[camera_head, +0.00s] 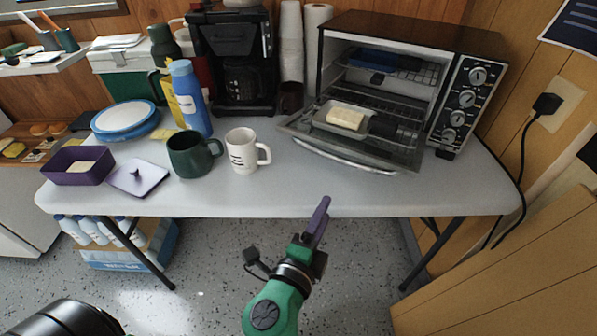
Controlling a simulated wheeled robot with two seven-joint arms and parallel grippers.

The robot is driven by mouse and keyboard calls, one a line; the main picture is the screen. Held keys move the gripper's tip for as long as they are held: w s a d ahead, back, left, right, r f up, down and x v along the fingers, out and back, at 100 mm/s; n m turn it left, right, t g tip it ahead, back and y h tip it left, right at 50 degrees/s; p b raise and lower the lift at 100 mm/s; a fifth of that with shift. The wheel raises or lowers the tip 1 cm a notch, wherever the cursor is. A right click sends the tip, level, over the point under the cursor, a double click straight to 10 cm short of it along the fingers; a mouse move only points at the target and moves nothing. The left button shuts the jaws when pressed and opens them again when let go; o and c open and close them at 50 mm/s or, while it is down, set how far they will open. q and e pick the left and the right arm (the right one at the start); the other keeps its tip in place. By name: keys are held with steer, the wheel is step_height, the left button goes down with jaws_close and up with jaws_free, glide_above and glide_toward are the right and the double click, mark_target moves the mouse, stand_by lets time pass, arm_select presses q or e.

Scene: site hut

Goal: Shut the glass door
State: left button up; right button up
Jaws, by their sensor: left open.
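The toaster oven (388,35) stands at the right rear of the table. Its glass door (345,158) is folded down, open, with its metal handle towards me. A pale dish with a yellowish block (345,117) appears to rest on the lowered door. A dark object (395,130) lies to the right of the dish; I cannot tell what it is. My left gripper (319,219), with purple fingers on a green arm, is at the table's front edge, below the door in the picture and apart from it. It is open and holds nothing visible. My right gripper is not in view.
White (241,152) and green mugs (190,155) stand left of the door on the table (300,195). A coffee maker (235,60) and stacked cups (291,50) are behind. A black cord hangs at the right. The table's front strip is clear.

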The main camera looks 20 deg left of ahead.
arm_select(q)
steer(key=w, duration=0.4)
steer(key=w+p, duration=0.1)
steer(key=w, duration=0.4)
steer(key=w+d+r+p, duration=0.1)
steer(key=w, duration=0.3)
steer(key=shift+w, duration=0.4)
jaws_close()
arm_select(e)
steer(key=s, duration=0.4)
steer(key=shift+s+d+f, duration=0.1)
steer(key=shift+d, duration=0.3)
